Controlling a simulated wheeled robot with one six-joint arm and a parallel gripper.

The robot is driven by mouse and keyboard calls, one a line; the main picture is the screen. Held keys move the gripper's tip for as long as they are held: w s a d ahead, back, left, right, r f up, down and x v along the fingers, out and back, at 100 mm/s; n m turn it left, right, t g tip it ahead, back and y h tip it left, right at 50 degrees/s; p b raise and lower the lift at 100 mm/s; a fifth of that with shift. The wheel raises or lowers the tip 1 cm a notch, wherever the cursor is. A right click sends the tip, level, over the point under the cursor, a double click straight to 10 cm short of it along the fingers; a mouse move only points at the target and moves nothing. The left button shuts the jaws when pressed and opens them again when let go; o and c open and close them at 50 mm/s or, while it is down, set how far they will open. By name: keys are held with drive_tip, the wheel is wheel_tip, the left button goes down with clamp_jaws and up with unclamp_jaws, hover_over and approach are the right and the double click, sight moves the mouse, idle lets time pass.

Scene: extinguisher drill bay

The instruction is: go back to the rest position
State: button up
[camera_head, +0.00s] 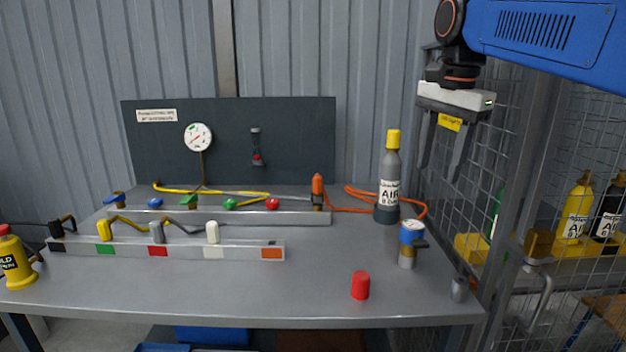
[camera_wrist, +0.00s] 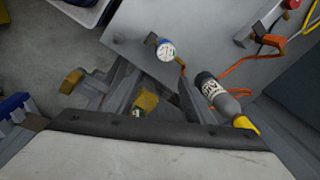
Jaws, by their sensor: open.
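My gripper (camera_head: 446,160) hangs in the air at the upper right of the head view, below my blue arm link. Its two fingers point down and stand apart, with nothing between them. It is above the right end of the bench (camera_head: 250,292), to the right of a grey air bottle (camera_head: 390,170) with a yellow cap. In the wrist view the gripper body fills the bottom, and the air bottle (camera_wrist: 215,95) lies beyond it. The fingertips are hard to make out there.
A white-blue gauge cylinder (camera_head: 408,240) and a red cylinder (camera_head: 360,286) stand on the bench's right part. Rails with coloured valves and hoses (camera_head: 190,250) fill the left. A mesh cage post (camera_head: 515,190) stands close right of my gripper. The bench's front middle is clear.

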drive_tip(key=s+d+f+n+t, duration=0.1)
drive_tip(key=s+f+n, duration=0.3)
drive_tip(key=s+f, duration=0.3)
drive_tip(key=s+d+f+n+t, duration=0.1)
drive_tip(key=s+f+n, duration=0.3)
drive_tip(key=f, duration=0.9)
drive_tip(key=s+d+f+n+t, duration=0.1)
drive_tip(key=s+d+f+n, duration=0.1)
drive_tip(key=s+f, duration=0.8)
drive_tip(key=shift+s+n, duration=0.2)
drive_tip(key=shift+n, duration=0.7)
